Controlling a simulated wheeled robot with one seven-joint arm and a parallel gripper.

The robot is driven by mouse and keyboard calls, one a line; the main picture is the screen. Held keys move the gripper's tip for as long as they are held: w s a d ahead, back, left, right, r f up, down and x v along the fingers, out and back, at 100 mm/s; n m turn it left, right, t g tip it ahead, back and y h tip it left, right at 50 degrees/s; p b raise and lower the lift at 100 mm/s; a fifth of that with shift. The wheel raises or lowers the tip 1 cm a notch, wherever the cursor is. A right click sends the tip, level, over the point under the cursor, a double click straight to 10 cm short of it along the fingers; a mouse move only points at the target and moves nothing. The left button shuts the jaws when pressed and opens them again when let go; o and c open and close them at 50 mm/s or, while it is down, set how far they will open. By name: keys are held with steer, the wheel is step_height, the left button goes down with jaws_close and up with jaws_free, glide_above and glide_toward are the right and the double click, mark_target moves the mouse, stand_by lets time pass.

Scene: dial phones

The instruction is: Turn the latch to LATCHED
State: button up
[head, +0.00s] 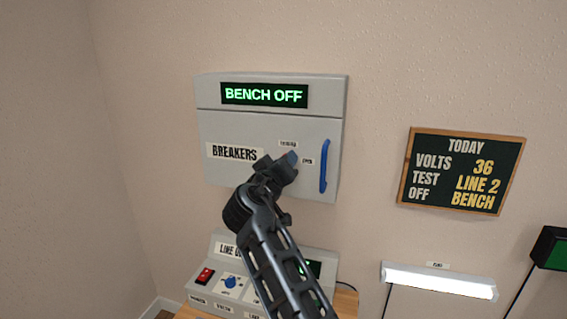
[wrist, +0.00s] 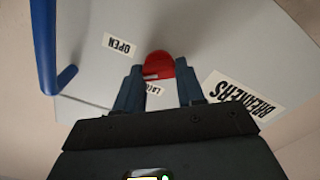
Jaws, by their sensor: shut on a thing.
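The latch (wrist: 160,63) is a round red knob on the grey breaker box door (head: 220,126). My gripper (wrist: 159,76) is shut on it, one finger on each side. A pale mark shows on the knob's lower edge in the wrist view, on the side near a partly hidden label (wrist: 154,90) reading "LA…". The OPEN label (wrist: 119,46) lies apart to the left there. In the head view my gripper (head: 290,160) covers the latch, with the LATCHED label (head: 288,144) above it and the OPEN label (head: 307,162) to its right.
A blue door handle (head: 324,166) stands out right of the latch. The box display (head: 264,95) reads BENCH OFF. A chalkboard (head: 461,172) hangs at right.

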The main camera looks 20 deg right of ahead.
steer(key=n+p, duration=0.4)
steer(key=n, duration=0.6)
steer(key=shift+f+p, duration=0.15)
steer(key=shift+p, duration=0.2)
steer(key=shift+n, duration=0.4)
steer(key=o, duration=1)
steer(key=shift+o, duration=0.2)
steer(key=shift+a, duration=0.1)
steer(key=v, duration=0.7)
steer(key=shift+s+a+b, duration=0.2)
steer(key=shift+s+b, duration=0.1)
